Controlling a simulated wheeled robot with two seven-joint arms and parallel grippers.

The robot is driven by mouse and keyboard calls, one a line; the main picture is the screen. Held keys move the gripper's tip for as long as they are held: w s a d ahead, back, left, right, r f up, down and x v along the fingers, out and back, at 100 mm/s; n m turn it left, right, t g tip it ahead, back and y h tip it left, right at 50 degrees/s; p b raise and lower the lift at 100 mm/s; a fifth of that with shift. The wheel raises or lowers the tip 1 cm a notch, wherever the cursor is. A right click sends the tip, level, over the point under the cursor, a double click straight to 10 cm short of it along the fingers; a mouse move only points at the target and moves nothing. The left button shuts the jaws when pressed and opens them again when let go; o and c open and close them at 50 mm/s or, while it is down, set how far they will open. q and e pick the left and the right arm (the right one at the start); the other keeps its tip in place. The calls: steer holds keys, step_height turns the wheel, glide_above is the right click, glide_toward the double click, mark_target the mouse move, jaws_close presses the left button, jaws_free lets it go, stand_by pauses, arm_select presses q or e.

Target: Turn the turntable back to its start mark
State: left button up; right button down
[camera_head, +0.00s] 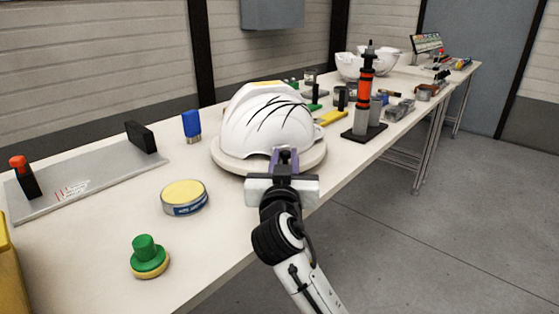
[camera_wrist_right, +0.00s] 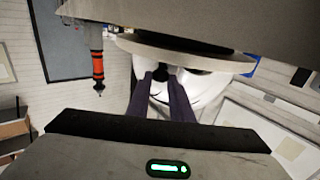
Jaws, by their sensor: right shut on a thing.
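The turntable (camera_head: 231,160) is a pale round disc on the bench, with a white helmet shell (camera_head: 262,125) sitting on it. The shell has black curved lines on its side and a yellow patch on top. My right gripper (camera_head: 285,158) is at the turntable's near edge, its purple fingers shut. In the right wrist view, which is upside down, the fingers (camera_wrist_right: 161,78) close on a small dark part at the turntable's rim (camera_wrist_right: 205,60), with the shell behind. I cannot make out a start mark. My left gripper is not in view.
A yellow-topped tin (camera_head: 184,196) and a green knobbed pad (camera_head: 148,258) lie left of the turntable. A blue-capped brush (camera_head: 191,125) stands behind them. An orange-and-black tool (camera_head: 366,85) stands upright in a holder to the right. The bench's front edge is close to my right arm.

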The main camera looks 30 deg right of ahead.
steer(key=shift+d+r, duration=0.1)
steer(key=shift+r, duration=0.05)
steer(key=c, duration=1.6)
jaws_free()
steer(key=shift+o, duration=0.2)
step_height(320, 180, up, 10)
steer(key=p, duration=0.2)
steer(key=shift+p, duration=0.35)
